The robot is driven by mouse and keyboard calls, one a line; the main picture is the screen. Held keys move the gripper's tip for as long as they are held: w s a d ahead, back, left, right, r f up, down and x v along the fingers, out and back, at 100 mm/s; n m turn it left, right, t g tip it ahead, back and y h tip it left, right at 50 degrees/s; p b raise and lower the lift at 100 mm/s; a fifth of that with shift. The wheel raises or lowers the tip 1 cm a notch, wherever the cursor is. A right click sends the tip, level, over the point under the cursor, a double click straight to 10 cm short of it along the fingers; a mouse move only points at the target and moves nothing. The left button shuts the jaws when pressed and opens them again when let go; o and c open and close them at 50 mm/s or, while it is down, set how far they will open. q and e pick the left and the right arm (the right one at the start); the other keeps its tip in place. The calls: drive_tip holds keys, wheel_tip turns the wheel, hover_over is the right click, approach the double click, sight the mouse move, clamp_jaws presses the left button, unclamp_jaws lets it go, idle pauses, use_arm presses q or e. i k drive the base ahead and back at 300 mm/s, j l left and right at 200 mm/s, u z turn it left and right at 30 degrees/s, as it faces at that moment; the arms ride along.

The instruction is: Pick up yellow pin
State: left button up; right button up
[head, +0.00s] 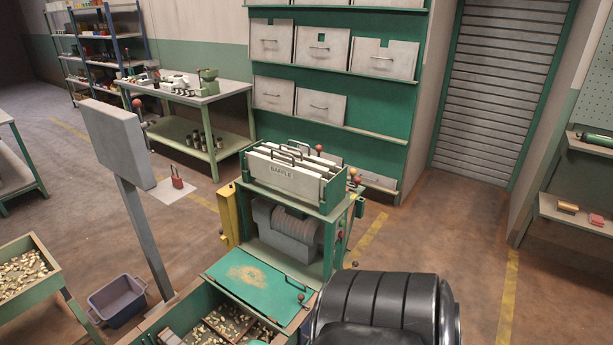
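I cannot make out a yellow pin for certain in the head view. A green machine (331,246) stands in the middle, with a grey ribbed drum inside. A tall yellow part (229,215) is on its left side; it looks like a bracket or guard rather than a pin. Small red and dark ball knobs (341,223) sit along its right side. On top is a green rack of white plates marked BAFFLE (281,171). Neither of my grippers is in view.
A green lid (257,284) covers part of a bin with brass-coloured pieces in front. A grey panel on a post (117,145) and a purple-grey tub (117,301) stand left. A black rounded form hides the bottom right of centre. Floor is clear at right.

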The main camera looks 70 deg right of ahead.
sight(352, 171)
drive_tip(key=z, duration=2.55)
drive_tip(key=i+l+u, duration=0.15)
drive_tip(key=u, duration=0.2)
drive_tip(key=i+l+u, duration=0.15)
drive_tip(key=u, duration=0.2)
drive_tip(key=i+l+u, duration=0.15)
drive_tip(key=u, duration=0.25)
